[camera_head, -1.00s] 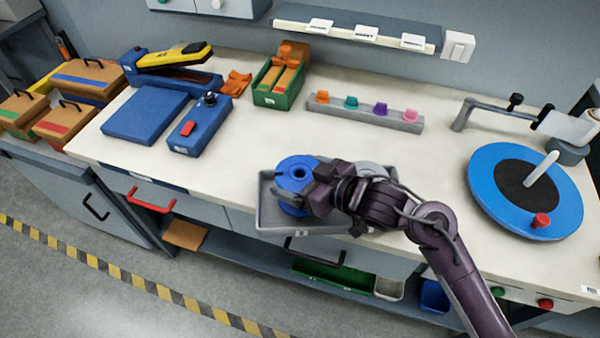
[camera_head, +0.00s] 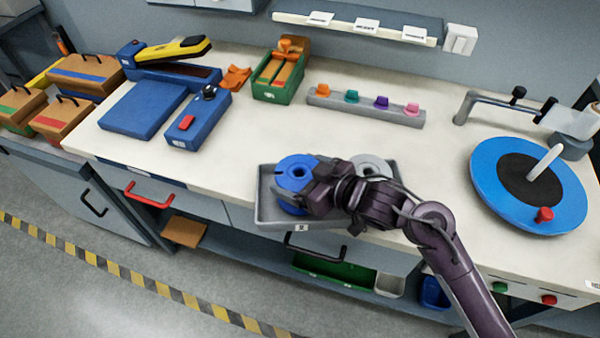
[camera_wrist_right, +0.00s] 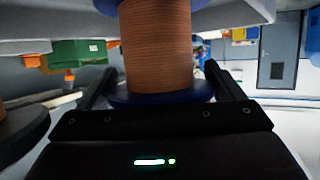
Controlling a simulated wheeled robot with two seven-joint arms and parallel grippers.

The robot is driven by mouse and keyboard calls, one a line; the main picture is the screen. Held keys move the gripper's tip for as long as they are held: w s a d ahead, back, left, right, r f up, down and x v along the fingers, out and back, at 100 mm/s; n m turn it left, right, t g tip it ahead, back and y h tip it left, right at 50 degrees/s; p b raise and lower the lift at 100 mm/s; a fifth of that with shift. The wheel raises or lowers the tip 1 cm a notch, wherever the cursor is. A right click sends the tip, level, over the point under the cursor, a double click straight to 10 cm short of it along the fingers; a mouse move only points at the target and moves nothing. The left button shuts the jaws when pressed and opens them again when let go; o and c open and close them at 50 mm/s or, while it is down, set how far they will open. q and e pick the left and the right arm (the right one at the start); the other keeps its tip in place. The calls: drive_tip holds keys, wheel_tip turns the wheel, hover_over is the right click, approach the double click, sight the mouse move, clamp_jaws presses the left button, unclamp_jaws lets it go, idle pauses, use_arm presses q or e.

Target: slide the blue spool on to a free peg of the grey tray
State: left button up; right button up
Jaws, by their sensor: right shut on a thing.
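The blue spool (camera_head: 297,171) has blue flanges and a dark centre hole. In the head view it is over the left part of the grey tray (camera_head: 262,207). I cannot tell whether it is on a peg or just above one. My right gripper (camera_head: 308,193) is shut on it from the near right side. In the right wrist view the spool's brown winding (camera_wrist_right: 155,45) and lower blue flange (camera_wrist_right: 160,93) are between the two fingers. A grey spool (camera_head: 372,167) is in the tray's right part, partly behind my gripper. The pegs are hidden. My left gripper is out of view.
The tray is at the bench's front edge. Behind it stands a grey rack (camera_head: 365,108) with coloured knobs. A blue turntable (camera_head: 480,185) is at the right. A green bin (camera_head: 268,92) and blue devices (camera_head: 200,120) are at the back left. The bench between is clear.

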drive_tip(key=shift+f, duration=0.25)
drive_tip(key=shift+s+f, duration=0.1)
drive_tip(key=shift+f, duration=0.05)
drive_tip(key=shift+d+p, duration=0.1)
drive_tip(key=shift+p, duration=0.4)
drive_tip(key=shift+d+r+p, duration=0.1)
drive_tip(key=shift+r+p, duration=0.15)
drive_tip(key=shift+p, duration=0.05)
drive_tip(key=shift+w+r+p, duration=0.2)
drive_tip(key=shift+r+p, duration=0.2)
drive_tip(key=shift+r, duration=0.15)
idle(0.3)
drive_tip(key=shift+f, duration=0.3)
